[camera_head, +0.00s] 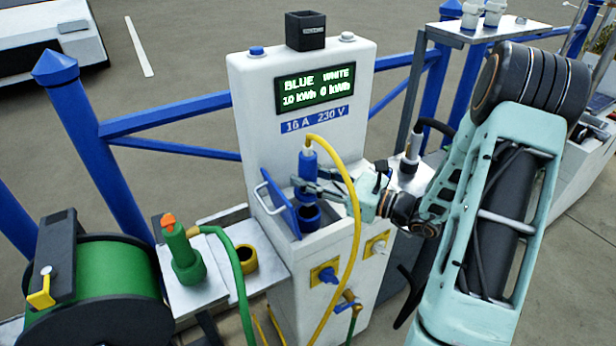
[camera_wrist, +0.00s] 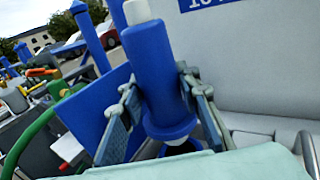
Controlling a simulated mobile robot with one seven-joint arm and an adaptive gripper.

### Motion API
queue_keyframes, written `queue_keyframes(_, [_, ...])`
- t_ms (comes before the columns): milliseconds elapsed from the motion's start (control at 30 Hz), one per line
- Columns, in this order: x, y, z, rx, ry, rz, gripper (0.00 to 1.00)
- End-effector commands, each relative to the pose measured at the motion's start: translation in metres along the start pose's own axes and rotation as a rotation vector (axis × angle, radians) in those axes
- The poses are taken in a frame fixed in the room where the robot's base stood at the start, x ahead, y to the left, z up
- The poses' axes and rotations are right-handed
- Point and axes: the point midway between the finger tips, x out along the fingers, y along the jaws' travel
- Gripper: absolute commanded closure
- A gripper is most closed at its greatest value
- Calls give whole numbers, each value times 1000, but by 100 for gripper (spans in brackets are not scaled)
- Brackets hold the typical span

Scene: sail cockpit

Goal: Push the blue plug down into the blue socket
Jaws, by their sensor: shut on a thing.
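The blue plug (camera_head: 308,163), with a yellow cable from its top, is held near upright in front of the white pedestal. My gripper (camera_head: 306,187) reaches in from the right and is shut on the blue plug. In the wrist view the plug (camera_wrist: 154,75) stands between the two fingers (camera_wrist: 155,100), tilted slightly in that picture. The blue socket (camera_head: 309,214) is directly below the plug, with its dark opening partly showing. In the wrist view the socket rim (camera_wrist: 182,146) is mostly hidden; I cannot tell whether the plug's lower end is inside it.
A blue lid (camera_head: 278,206) stands open left of the socket. The white pedestal (camera_head: 300,90) rises behind. The yellow cable (camera_head: 355,215) loops down in front. A green plug (camera_head: 182,252) and green hose reel (camera_head: 95,285) are at left. A small shelf (camera_head: 485,30) is at upper right.

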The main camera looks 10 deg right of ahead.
Motion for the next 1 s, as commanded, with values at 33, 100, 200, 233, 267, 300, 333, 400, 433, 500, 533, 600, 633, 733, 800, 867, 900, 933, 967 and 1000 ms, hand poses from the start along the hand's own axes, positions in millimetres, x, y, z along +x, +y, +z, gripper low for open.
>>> queue_keyframes(33, [0, 0, -6, 0, -2, 0, 100])
queue_keyframes(100, [0, 0, -12, 0, -2, 1, 100])
queue_keyframes(200, [0, 0, -23, 0, -2, 1, 100])
queue_keyframes(233, [0, 0, -26, 0, -2, 1, 100])
queue_keyframes(267, [0, 0, -29, 0, -2, 1, 100])
queue_keyframes(300, [0, 0, -34, 0, -2, 1, 100])
queue_keyframes(333, [0, 0, -37, -1, -2, 1, 100])
queue_keyframes(400, [0, 0, -44, -1, -2, 1, 100])
queue_keyframes(433, [0, 0, -46, -1, -2, 1, 100])
queue_keyframes(500, [0, 0, -50, -1, -2, 1, 100])
queue_keyframes(533, [0, 0, -51, -1, -2, 1, 100])
queue_keyframes(600, [0, 0, -52, -1, -2, 1, 100])
queue_keyframes(633, [0, 0, -53, -1, -2, 1, 100])
queue_keyframes(733, [0, 0, -52, -1, -2, 1, 100])
queue_keyframes(800, [0, 0, -52, -1, -2, 1, 100])
queue_keyframes(867, [0, 0, -52, -1, -2, 1, 100])
queue_keyframes(900, [0, 0, -52, -1, -2, 1, 100])
queue_keyframes(933, [0, 0, -52, -1, -2, 1, 100])
queue_keyframes(967, [0, 0, -52, -1, -2, 1, 100])
queue_keyframes(1000, [0, 0, -52, -1, -2, 1, 100])
